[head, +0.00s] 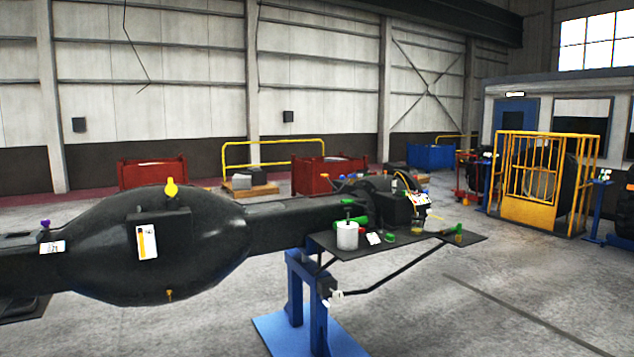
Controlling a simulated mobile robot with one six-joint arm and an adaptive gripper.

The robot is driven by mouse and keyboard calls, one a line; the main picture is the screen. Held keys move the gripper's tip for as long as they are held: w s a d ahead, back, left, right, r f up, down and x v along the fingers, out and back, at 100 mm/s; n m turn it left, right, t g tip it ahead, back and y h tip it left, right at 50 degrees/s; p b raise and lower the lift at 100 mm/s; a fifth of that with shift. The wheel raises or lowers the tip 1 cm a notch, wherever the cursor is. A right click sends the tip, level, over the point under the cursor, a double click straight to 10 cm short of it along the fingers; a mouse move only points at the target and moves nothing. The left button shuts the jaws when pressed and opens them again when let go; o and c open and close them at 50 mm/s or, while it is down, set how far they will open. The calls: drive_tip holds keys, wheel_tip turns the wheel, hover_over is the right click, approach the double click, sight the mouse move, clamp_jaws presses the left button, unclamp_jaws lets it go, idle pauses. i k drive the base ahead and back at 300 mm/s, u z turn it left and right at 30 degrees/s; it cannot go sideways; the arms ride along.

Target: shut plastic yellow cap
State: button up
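The yellow cap (171,189) is on top of the bulge of a large black casting (100,245), left of centre in the head view. My gripper is not in view.
A dark shelf (465,238) at the right of the casting holds a white pot (347,236), green parts and other small items. A blue stand (297,336) is below it. Red bins (152,173) and a yellow rail stand behind. Open floor lies at front right.

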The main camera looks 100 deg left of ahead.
sight(172, 189)
drive_tip(key=z, duration=0.1)
drive_tip(key=k, duration=1.2)
drive_tip(key=u, duration=1.9)
drive_tip(key=k, duration=0.15)
drive_tip(key=u, duration=1.8)
